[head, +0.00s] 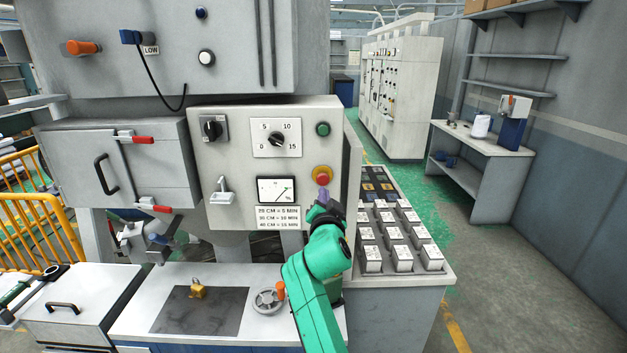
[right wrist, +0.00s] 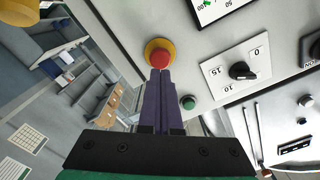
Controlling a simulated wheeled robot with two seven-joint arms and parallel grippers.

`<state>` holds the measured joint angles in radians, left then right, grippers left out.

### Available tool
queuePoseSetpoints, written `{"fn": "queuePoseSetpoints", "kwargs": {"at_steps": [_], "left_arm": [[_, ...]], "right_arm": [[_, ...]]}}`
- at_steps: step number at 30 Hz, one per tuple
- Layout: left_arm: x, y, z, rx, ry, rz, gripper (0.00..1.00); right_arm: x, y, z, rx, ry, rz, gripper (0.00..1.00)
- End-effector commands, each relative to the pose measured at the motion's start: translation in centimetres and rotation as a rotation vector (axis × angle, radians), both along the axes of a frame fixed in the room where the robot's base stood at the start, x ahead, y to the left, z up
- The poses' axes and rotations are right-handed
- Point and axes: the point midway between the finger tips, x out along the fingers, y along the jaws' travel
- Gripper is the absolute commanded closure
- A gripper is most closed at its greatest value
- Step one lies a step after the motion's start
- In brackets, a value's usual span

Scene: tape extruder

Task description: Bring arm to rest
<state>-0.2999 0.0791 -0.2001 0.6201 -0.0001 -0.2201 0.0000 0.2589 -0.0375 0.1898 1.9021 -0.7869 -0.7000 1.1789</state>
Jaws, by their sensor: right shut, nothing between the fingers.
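My right gripper (head: 322,198) is in front of the grey control panel (head: 221,152), just below the red stop button on its yellow base (head: 321,175). In the right wrist view my gripper's purple fingers (right wrist: 161,74) are together and empty. Their tips are at the lower edge of the red button (right wrist: 160,57); whether they touch it I cannot tell. A green button (head: 322,129) is higher on the panel, and it shows right of the fingers in the wrist view (right wrist: 188,102). My left gripper is in neither view.
A dial (head: 276,138) and a meter (head: 276,190) are on the panel. Below are a white worktop (head: 185,277) with a handwheel (head: 268,299), and at right a bench (head: 445,268) with several boxed units. Open green and grey floor lies further right.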

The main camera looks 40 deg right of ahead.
Motion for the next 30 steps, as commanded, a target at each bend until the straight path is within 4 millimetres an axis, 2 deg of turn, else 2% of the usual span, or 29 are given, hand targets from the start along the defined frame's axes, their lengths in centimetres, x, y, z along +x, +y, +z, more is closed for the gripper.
{"fn": "queuePoseSetpoints", "kwargs": {"at_steps": [7, 9, 11, 14, 15, 18, 21, 24, 30], "left_arm": [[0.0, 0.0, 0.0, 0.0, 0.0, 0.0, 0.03], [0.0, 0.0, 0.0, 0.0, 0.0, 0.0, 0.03], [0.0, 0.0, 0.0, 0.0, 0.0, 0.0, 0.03], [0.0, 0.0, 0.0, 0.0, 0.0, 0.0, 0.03], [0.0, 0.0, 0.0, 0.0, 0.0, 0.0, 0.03], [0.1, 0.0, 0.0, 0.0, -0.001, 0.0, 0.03], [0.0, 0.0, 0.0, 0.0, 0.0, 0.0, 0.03], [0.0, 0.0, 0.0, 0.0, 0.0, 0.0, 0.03], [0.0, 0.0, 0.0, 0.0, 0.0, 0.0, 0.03]], "right_arm": [[0.0, 0.0, -0.1, -0.001, 0.004, 0.001, 1.0], [-0.4, 0.2, -1.3, -0.005, 0.05, 0.008, 1.0], [-1.1, 0.8, -3.7, -0.018, 0.148, 0.027, 1.0], [-3.9, 3.1, -10.3, -0.055, 0.429, 0.119, 1.0], [-5.3, 4.4, -13.1, -0.072, 0.553, 0.179, 1.0], [-8.9, 7.7, -18.4, -0.117, 0.808, 0.341, 1.0], [-12.3, 10.4, -22.0, -0.154, 0.99, 0.495, 1.0], [-15.5, 12.9, -24.6, -0.185, 1.129, 0.642, 1.0], [-21.6, 17.0, -27.8, -0.241, 1.332, 0.929, 1.0]]}}
